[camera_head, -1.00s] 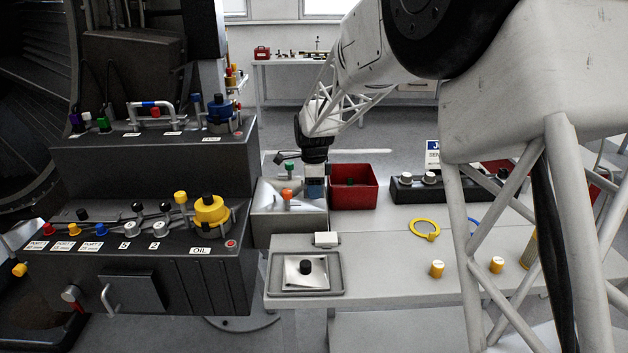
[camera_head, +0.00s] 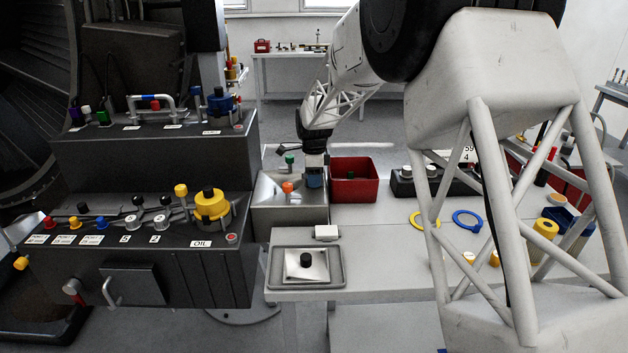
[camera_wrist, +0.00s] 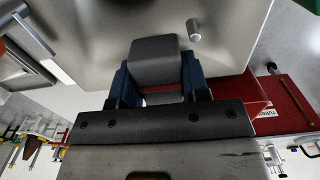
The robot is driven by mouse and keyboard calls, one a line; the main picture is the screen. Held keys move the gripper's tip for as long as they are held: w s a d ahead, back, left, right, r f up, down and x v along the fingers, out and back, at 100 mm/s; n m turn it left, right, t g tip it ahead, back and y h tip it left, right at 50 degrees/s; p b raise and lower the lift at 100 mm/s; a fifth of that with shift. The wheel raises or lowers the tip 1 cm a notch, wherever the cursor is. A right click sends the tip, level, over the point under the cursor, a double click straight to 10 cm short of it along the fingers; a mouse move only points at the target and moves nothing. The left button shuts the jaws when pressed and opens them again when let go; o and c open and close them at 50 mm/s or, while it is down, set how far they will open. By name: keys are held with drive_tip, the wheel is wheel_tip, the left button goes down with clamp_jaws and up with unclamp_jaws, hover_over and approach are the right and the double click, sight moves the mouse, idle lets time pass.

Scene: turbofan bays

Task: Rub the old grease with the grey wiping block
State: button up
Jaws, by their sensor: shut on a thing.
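My gripper (camera_wrist: 156,80) is shut on a grey block (camera_wrist: 155,58), held between its blue fingers in the wrist view. The block is hard to make out there. The pale metal surface (camera_wrist: 100,38) lies beyond the block in the wrist view; I cannot tell whether they touch. I cannot make out any grease; the block and fingers hide part of the surface.
Orange (camera_head: 288,187) and green (camera_head: 290,159) knobs stand at the silver box. The red bin (camera_head: 354,187) is close on the right. A tray (camera_head: 335,282) with a black-knobbed plate lies in front. A black console (camera_head: 170,262) stands left. A short peg (camera_wrist: 193,30) shows near the block.

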sight(314, 195)
drive_tip(key=shift+s, duration=0.5)
drive_tip(key=shift+s+r, duration=0.1)
drive_tip(key=shift+s, duration=0.4)
drive_tip(key=shift+s+f, duration=0.25)
drive_tip(key=shift+s, duration=0.1)
drive_tip(key=shift+s+r, duration=0.2)
drive_tip(key=shift+s, duration=1.5)
drive_tip(key=shift+r, duration=4.05)
